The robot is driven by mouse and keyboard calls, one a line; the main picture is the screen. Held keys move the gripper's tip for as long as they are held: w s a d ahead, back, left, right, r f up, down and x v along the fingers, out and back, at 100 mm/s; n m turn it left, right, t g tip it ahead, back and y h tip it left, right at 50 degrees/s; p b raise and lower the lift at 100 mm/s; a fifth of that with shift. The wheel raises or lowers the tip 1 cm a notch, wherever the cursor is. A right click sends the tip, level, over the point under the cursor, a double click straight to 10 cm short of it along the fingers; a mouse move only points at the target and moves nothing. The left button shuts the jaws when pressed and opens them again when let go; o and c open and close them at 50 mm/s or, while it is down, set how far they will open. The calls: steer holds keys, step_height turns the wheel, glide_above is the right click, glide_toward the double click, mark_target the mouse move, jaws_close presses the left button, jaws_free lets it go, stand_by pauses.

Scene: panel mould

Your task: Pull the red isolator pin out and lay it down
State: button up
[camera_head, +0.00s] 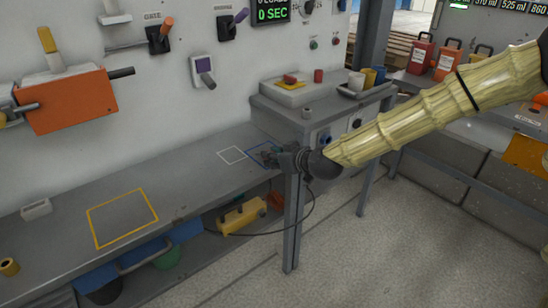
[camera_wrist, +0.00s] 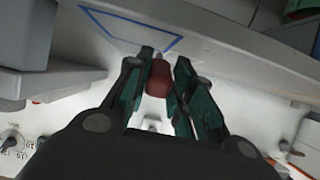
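My gripper (camera_head: 268,155) is low over the bench at its right end, by the blue outlined square (camera_head: 252,148). In the wrist view my gripper (camera_wrist: 164,62) has its two dark green fingers on either side of the dark red isolator pin (camera_wrist: 160,80). The fingers look closed on it. The blue outline also shows in the wrist view (camera_wrist: 130,42), just beyond the fingertips. Whether the pin touches the bench top cannot be told. In the head view my gripper hides the pin.
A raised grey cabinet (camera_head: 285,116) stands just behind my gripper. An orange box (camera_head: 68,101) and switches are on the wall panel. The bench middle is clear.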

steer(key=o, duration=0.5)
steer(key=shift+c, duration=0.2)
steer(key=shift+s+d, duration=0.1)
steer(key=v, duration=1.1)
steer(key=s+d+f+m+g+h, duration=0.15)
steer(key=s+f, duration=0.35)
steer(key=f, duration=0.5)
steer(key=s+f+m+g+h, duration=0.1)
steer(key=s+f+m+g, duration=0.3)
steer(key=f, duration=0.7)
steer(key=s+d+f+m+g+h, duration=0.15)
steer(key=s+d+f, duration=0.25)
steer(key=s+f, duration=0.75)
steer(key=s+d+f+g+h, duration=0.2)
steer(key=s+d+f, duration=0.2)
steer(key=s+f, duration=0.8)
steer(key=s+d+r+g+h, duration=0.2)
steer(key=s+d, duration=0.1)
steer(key=s, duration=0.6)
step_height(320, 180, up, 15)
steer(key=p, duration=1.5)
steer(key=shift+d+m, duration=0.2)
steer(key=shift+m, duration=0.1)
